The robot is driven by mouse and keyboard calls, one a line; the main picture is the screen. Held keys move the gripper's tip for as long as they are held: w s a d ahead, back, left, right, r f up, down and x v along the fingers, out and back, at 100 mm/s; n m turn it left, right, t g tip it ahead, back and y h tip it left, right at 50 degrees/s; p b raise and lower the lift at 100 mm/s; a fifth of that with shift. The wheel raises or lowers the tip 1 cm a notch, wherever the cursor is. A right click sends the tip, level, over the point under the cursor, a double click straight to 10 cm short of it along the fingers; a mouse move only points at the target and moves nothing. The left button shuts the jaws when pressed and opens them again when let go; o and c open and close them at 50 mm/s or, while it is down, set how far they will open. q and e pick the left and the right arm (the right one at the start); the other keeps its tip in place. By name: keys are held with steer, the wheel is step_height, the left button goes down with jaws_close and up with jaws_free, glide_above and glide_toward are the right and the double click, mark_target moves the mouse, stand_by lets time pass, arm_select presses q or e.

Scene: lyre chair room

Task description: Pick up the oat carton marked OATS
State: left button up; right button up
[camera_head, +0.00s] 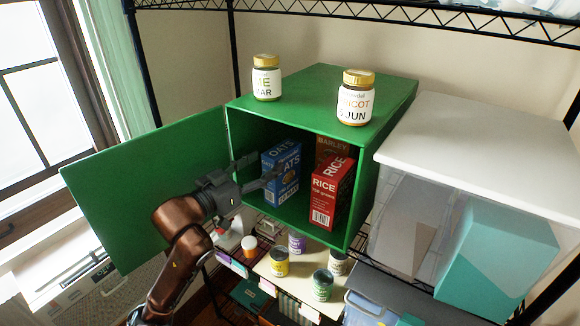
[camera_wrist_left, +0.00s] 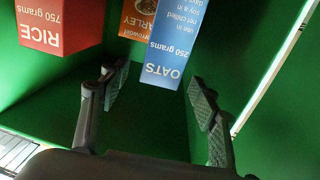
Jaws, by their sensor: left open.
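The blue oat carton marked OATS (camera_head: 283,172) stands upright inside the open green cabinet (camera_head: 400,98), at its left side. My left gripper (camera_head: 262,170) reaches in at the cabinet's front, just before the carton, and covers part of its left side in the head view. In the left wrist view the picture is upside down; the carton (camera_wrist_left: 170,45) shows ahead, roughly between the two spread fingers (camera_wrist_left: 160,88). The fingers are open and hold nothing. I cannot tell whether a fingertip touches the carton. My right gripper is not in view.
A red RICE box (camera_head: 330,192) stands right of the oats, with an orange-brown BARLEY box (camera_head: 333,148) behind. The green door (camera_head: 130,190) hangs open at left. Two jars, one at left (camera_head: 266,78), stand on top. Cans, including a yellow one (camera_head: 279,263), stand below.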

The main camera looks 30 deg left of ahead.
mark_target(280, 149)
arm_select(q)
steer(key=shift+w+r, duration=0.15)
steer(key=shift+w, duration=0.2)
steer(key=shift+w+d+r+p, duration=0.1)
steer(key=shift+w+r+p, duration=0.1)
steer(key=shift+w+p, duration=0.7)
steer(key=shift+d+p, duration=0.1)
steer(key=shift+p, duration=0.2)
steer(key=shift+w+f, duration=0.15)
steer(key=w, duration=0.1)
steer(key=w+p, duration=0.1)
steer(key=w, duration=0.2)
steer(key=shift+w+d, duration=0.15)
steer(key=shift+d, duration=0.2)
steer(key=shift+w+d+f+p, duration=0.1)
steer(key=shift+w+p, duration=0.2)
steer(key=shift+w, duration=0.1)
steer(key=shift+s, duration=0.1)
steer(key=c, duration=0.9)
jaws_close()
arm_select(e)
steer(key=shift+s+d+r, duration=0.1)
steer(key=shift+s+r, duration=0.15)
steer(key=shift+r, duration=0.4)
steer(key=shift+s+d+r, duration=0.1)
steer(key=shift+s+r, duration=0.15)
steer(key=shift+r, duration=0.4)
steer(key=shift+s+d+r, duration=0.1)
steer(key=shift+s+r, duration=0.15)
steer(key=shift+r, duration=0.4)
